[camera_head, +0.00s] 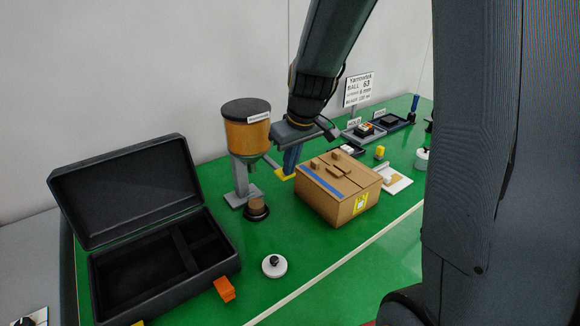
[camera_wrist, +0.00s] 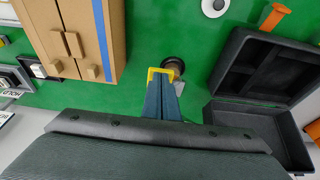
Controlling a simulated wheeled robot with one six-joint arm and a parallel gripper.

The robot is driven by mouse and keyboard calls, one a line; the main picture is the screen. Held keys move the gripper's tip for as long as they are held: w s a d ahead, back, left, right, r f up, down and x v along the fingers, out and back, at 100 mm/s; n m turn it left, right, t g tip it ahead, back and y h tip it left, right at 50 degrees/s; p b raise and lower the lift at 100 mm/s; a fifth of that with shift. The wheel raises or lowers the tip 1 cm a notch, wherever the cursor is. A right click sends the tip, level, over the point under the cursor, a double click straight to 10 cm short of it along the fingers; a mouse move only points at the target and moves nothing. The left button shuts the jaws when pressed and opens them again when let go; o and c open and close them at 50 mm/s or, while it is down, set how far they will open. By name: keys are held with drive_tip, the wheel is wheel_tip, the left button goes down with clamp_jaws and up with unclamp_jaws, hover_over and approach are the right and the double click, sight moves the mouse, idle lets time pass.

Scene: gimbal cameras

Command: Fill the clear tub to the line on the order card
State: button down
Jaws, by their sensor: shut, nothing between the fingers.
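A hopper (camera_head: 247,132) with an amber body and black lid stands on a grey stand at the back. A small round tub (camera_head: 257,203) with brownish content sits on a dark round base below its spout; the fill level is too small to tell. It also shows in the wrist view (camera_wrist: 174,65), just beyond my fingertips. The order card (camera_head: 357,89) stands upright at the back right; its line is not readable. My gripper (camera_head: 286,174) is shut and empty, pointing down to the right of the hopper; its yellow tips show in the wrist view (camera_wrist: 160,73).
A cardboard box (camera_head: 340,190) with a blue stripe stands right of my gripper. An open black case (camera_head: 150,275) is at left, with an orange piece (camera_head: 225,289) at its corner. A white disc with a black knob (camera_head: 274,266) lies in front. Labelled trays (camera_head: 390,121) stand back right.

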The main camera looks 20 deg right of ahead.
drive_tip(key=s+b+v, duration=0.2)
drive_tip(key=v, duration=0.8)
drive_tip(key=shift+d, duration=0.35)
drive_tip(key=shift+s, duration=0.1)
